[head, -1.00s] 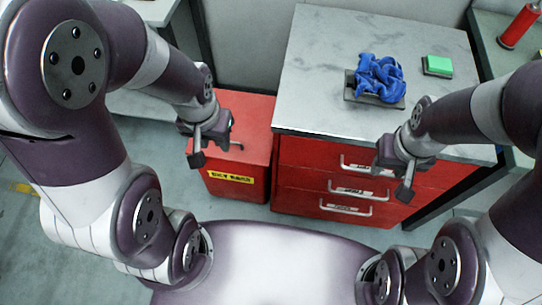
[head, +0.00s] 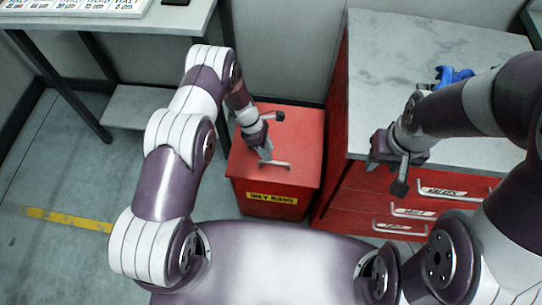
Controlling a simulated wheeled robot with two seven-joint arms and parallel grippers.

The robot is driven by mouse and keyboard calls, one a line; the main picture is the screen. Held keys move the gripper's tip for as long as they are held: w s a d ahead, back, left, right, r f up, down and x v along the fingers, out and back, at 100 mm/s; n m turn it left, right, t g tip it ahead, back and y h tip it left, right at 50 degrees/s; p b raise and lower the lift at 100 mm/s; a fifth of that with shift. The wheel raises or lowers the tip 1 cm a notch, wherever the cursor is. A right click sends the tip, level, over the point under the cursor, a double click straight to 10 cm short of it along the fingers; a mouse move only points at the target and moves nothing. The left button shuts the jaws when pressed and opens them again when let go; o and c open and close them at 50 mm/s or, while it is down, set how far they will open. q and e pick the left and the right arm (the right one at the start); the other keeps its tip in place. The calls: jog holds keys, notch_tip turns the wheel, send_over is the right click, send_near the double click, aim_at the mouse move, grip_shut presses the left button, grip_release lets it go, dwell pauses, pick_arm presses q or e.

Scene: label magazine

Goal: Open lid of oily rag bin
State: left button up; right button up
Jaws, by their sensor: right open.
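The oily rag bin (head: 246,180) is a red box on the floor with a yellow label on its front. Its flat red lid (head: 302,135) looks shut. A grey bar that looks like the lid handle (head: 280,163) lies near the lid's middle. My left gripper (head: 272,138) is over the lid with its fingers spread, one dark fingertip toward the back and the other finger near the bar. I cannot tell whether it touches the bar; nothing shows held. My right gripper (head: 388,176) is open and empty in front of the drawer cabinet.
The red drawer cabinet (head: 335,150) with a grey top stands close to the bin's right. Blue cloth (head: 452,76) lies on that top, partly behind my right arm. A grey table (head: 180,22) stands at the back left. The floor left of the bin is clear.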

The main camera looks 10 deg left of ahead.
aim_at(274, 162)
pick_arm(q)
jog(key=x, duration=0.3)
jog(key=shift+s+d+f, duration=0.1)
jog(key=shift+d+f, duration=0.15)
jog(key=shift+f, duration=0.25)
grip_shut()
jog(key=shift+r, duration=0.65)
jog(key=w+r+p, duration=0.1)
jog(key=w+r, duration=0.7)
jog(key=r, duration=0.6)
jog(key=shift+w, duration=0.35)
pick_arm(e)
jog(key=shift+s+d+r, duration=0.1)
jog(key=shift+s+r, duration=0.6)
jog(key=shift+r, duration=0.1)
pick_arm(q)
jog(key=shift+f, duration=0.1)
pick_arm(e)
jog(key=shift+w, duration=0.1)
